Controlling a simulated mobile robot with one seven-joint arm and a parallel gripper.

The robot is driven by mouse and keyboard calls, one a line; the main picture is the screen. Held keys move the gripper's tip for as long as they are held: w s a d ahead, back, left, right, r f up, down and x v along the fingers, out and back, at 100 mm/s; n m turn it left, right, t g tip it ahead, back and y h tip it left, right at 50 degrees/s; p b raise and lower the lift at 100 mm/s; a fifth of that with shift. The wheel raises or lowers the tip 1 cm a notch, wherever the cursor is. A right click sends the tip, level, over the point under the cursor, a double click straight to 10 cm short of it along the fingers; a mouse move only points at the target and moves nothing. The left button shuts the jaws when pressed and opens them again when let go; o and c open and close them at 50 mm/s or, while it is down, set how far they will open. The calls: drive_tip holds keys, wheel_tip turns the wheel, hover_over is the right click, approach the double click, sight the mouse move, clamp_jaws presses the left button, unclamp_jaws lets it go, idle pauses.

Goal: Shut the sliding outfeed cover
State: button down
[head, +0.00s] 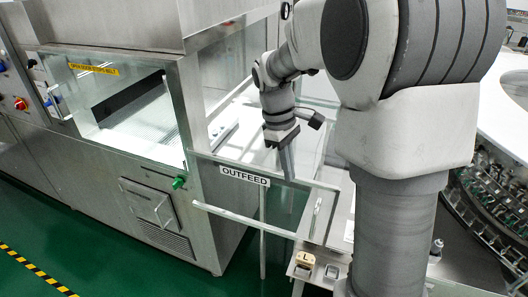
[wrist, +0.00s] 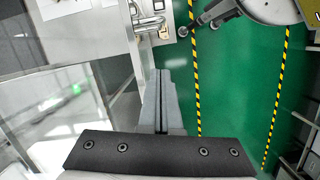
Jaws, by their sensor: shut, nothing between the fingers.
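The outfeed is marked by a white OUTFEED sign (head: 245,176) on a pale horizontal rail at the right end of the steel washer. Clear panelling seems to stand around this rail, but I cannot tell which pane is the sliding cover or how far it is open. A slim upright bar (head: 315,218), perhaps a handle, stands right of the sign. My gripper (head: 289,178) is shut and empty, pointing down just right of the sign, near the upper rail. I cannot tell whether it touches. In the wrist view, its closed fingers (wrist: 161,72) point away over the green floor.
A lower rail (head: 245,220) runs below the sign. A brass block marked L (head: 305,259) sits on a steel ledge, also in the wrist view (wrist: 163,31). The washer's window (head: 125,105) is at left. Green floor (head: 110,240) is clear in front.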

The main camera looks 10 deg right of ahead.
sight(291, 202)
drive_tip(key=shift+n, duration=0.4)
drive_tip(key=x, duration=1)
drive_tip(key=shift+w+a+f, duration=0.25)
drive_tip(key=shift+f, duration=0.05)
drive_tip(key=shift+s+d+f+p, duration=0.15)
drive_tip(key=shift+s+d+p, duration=0.35)
drive_tip(key=shift+s+d, duration=0.65)
drive_tip(key=shift+s+d+f, duration=0.1)
drive_tip(key=shift+s+d, duration=0.15)
drive_tip(key=shift+s, duration=0.05)
drive_tip(key=shift+d, duration=0.1)
drive_tip(key=s+d+p, duration=0.1)
drive_tip(key=s+d, duration=0.9)
drive_tip(key=d, duration=0.5)
drive_tip(key=s+d+p, duration=0.1)
drive_tip(key=s+d, duration=1)
drive_tip(key=d, duration=0.4)
drive_tip(key=shift+s+d, duration=0.3)
drive_tip(key=shift+d, duration=0.05)
